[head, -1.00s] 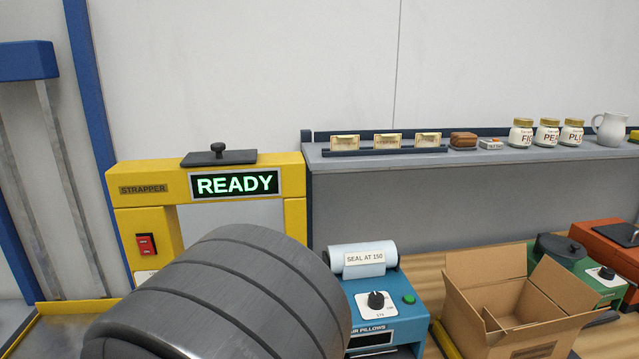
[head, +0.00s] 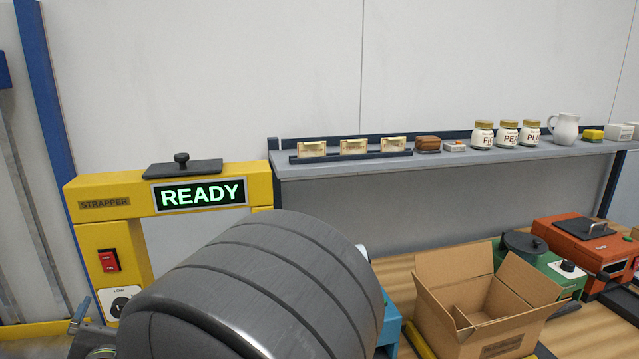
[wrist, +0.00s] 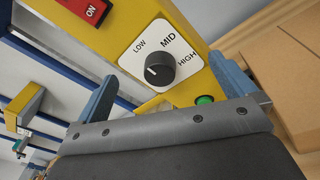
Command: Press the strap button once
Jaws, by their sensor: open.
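The yellow strapper (head: 92,236) stands at left in the head view, with a lit READY display. A small green button (wrist: 205,100) shows in the wrist view, partly cut off by my gripper's front edge, below and right of the black dial (wrist: 160,69). I take it for the strap button; no label on it is visible. The dial sits on a white LOW, MID, HIGH plate. My gripper (wrist: 163,72) is open and empty, its blue fingers widely spread before the panel. The button lies between the fingers in the picture; contact cannot be told.
A red ON switch (head: 108,260) is on the strapper's front, above the dial plate. An open cardboard box (head: 470,318) stands on the wooden bench to the right. A grey shelf (head: 330,166) with jars is behind. My arm hides much of the strapper's front.

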